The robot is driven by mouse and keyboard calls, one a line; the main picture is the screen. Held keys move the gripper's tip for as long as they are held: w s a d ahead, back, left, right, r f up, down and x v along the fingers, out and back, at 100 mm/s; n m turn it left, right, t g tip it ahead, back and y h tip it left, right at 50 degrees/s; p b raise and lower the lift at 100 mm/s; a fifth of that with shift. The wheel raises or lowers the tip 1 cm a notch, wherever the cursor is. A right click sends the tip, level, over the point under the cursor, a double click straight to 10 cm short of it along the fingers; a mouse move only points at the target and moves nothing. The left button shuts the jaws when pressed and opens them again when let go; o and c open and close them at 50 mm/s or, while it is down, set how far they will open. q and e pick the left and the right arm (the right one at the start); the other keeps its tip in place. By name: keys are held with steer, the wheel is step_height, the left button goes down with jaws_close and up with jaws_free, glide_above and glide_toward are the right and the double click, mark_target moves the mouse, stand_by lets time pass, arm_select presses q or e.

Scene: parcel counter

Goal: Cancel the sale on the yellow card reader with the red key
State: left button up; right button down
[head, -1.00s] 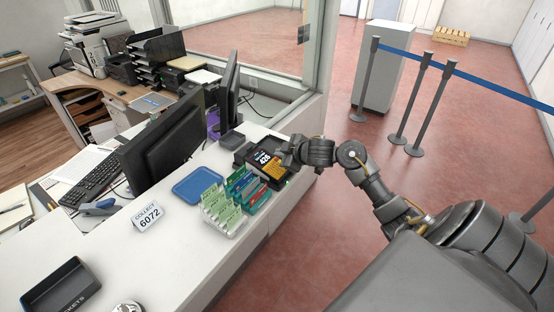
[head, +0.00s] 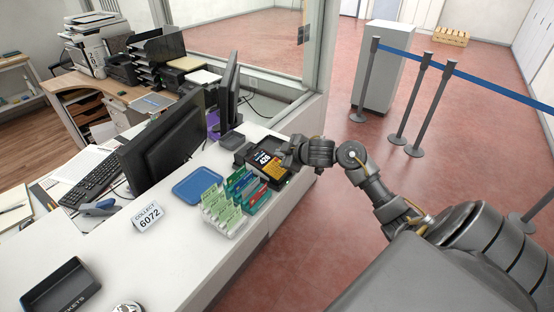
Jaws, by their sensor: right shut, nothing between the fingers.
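The yellow card reader (head: 271,170) lies near the far right end of the white counter. Its lit screen shows 428, with a yellow key area below it. The red key cannot be made out at this size. My right gripper (head: 283,160) reaches in from the right and is shut with nothing in it. It is at the right side of the reader, over or close to its edge, and hides part of it. I cannot tell whether the fingertips touch a key. My left gripper is out of view.
Racks of green, teal and red cards (head: 228,203) stand just in front of the reader. A blue tray (head: 197,186), a sign reading COLLECT 6072 (head: 148,217) and a black monitor (head: 166,145) are to the left. A window post (head: 316,60) rises behind the counter.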

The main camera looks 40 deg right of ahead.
steer(key=shift+f, duration=0.2)
stand_by(0.4)
steer(key=shift+f, duration=0.25)
steer(key=shift+w+f+b, duration=0.1)
steer(key=shift+f+b, duration=0.15)
steer(key=shift+b, duration=0.05)
stand_by(0.5)
steer(key=shift+r+p, duration=0.7)
steer(key=shift+p, duration=0.2)
steer(key=r+p, duration=0.2)
steer(key=s+r+p, duration=0.1)
steer(key=r+p, duration=0.2)
steer(key=shift+s+d+p, duration=0.15)
steer(key=shift+p, duration=0.2)
steer(key=shift+f, duration=0.1)
